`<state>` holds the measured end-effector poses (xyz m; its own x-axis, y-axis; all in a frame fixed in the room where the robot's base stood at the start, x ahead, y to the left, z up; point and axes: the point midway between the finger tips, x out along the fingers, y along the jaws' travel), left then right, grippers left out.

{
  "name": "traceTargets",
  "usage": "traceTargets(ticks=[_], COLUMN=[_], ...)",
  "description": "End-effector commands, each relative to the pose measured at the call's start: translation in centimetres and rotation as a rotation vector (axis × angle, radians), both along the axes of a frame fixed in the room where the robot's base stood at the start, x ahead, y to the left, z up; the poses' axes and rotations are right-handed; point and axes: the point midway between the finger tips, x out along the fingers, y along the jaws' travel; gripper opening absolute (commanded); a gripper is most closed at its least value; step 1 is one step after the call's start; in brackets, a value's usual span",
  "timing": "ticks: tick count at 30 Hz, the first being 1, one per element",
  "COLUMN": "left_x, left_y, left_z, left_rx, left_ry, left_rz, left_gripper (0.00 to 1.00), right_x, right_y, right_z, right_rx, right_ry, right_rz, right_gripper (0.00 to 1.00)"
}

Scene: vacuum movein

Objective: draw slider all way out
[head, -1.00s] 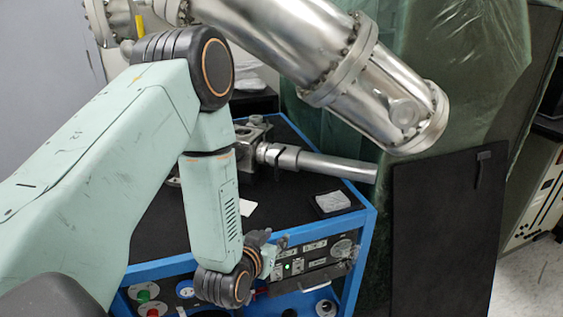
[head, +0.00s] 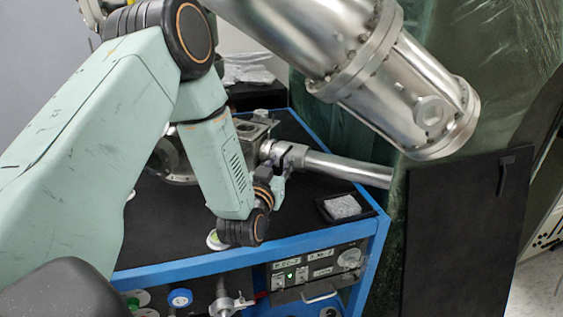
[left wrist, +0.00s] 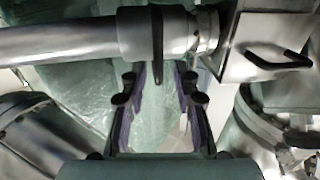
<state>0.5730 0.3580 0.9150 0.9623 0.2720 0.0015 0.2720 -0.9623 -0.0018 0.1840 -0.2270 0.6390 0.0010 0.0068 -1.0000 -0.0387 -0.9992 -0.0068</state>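The slider appears to be the shiny metal rod (head: 345,170), which reaches right from a metal block (head: 245,132) on the cart top. A black upright piece (left wrist: 158,45) sits on it near the block. In the left wrist view the rod (left wrist: 60,43) crosses the top, with the black piece pointing down toward the gap between my fingers. My left gripper (head: 279,180) is just on the near side of the rod by its block end. In the wrist view its fingers (left wrist: 159,85) are apart, with nothing clamped between them. My right gripper is out of view.
A small tray (head: 345,208) sits at the cart's right corner. The blue-edged cart (head: 250,250) has knobs and a valve on its front. A black panel (head: 450,240) stands at right.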

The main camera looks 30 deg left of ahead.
Motion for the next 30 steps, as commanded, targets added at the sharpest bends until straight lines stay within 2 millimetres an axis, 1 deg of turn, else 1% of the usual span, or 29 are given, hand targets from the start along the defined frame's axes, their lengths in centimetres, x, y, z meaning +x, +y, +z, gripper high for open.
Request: traceTargets(ticks=[1,4,12,23,30], left_x=[0.5,1.0,1.4,1.5,1.4], left_y=[0.1,0.3,0.3,0.3,0.4], left_z=[0.0,0.0,0.0,0.0,0.0], left_rx=[0.0,0.0,0.0,0.0,-0.002], left_ry=[-0.001,-0.001,0.001,0.001,0.002], left_rz=[0.0,0.0,0.0,-0.001,0.001], left_gripper=[0.3,0.3,0.3,0.0,0.0], right_x=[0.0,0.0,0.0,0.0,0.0], right_y=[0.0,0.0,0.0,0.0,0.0], right_z=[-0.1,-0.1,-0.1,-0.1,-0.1], right_rx=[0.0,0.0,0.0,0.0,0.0], right_ry=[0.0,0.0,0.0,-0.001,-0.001], right_rz=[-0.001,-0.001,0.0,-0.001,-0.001], right_gripper=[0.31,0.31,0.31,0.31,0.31])
